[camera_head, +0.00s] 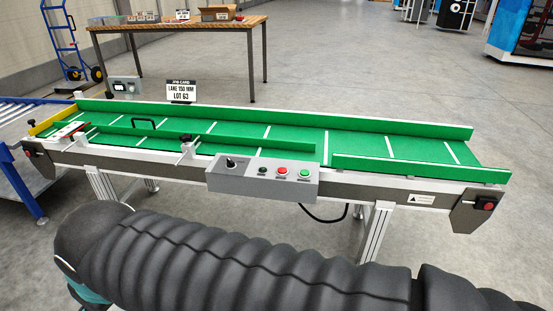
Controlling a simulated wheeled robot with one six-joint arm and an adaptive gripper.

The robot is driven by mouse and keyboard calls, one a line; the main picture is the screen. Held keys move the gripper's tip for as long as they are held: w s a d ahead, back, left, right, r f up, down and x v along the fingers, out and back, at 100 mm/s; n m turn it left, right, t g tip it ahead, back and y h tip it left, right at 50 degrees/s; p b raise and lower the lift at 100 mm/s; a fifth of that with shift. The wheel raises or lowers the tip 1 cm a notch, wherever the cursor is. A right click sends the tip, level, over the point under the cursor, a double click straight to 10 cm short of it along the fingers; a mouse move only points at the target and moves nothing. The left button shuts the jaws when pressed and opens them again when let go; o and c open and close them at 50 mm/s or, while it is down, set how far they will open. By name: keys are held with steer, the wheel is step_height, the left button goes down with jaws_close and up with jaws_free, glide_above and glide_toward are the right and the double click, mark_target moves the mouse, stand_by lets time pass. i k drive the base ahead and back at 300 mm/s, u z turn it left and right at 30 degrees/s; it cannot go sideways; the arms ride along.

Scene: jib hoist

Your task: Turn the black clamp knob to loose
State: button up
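A green-belt conveyor (290,134) crosses the middle of the view. A small black clamp knob (186,138) sits on a bracket at its near side, beside the green guide rail (240,136). Whether either knob is tight or loose cannot be told at this size. My gripper is not in view. My arm, in a black ribbed sleeve, lies across the foreground, apart from the knobs in the picture.
A grey control box (262,178) with a black selector and several buttons juts from the near side. Red stop buttons (485,204) sit at the conveyor ends. A job card (181,90) stands behind. A wooden table (180,25) and blue hand truck (66,45) are farther back.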

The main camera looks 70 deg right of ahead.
mark_target(185, 138)
steer(key=z, duration=1.9)
steer(key=k, duration=0.6)
steer(key=u, duration=0.85)
steer(key=i, duration=1.7)
steer(key=z, duration=0.35)
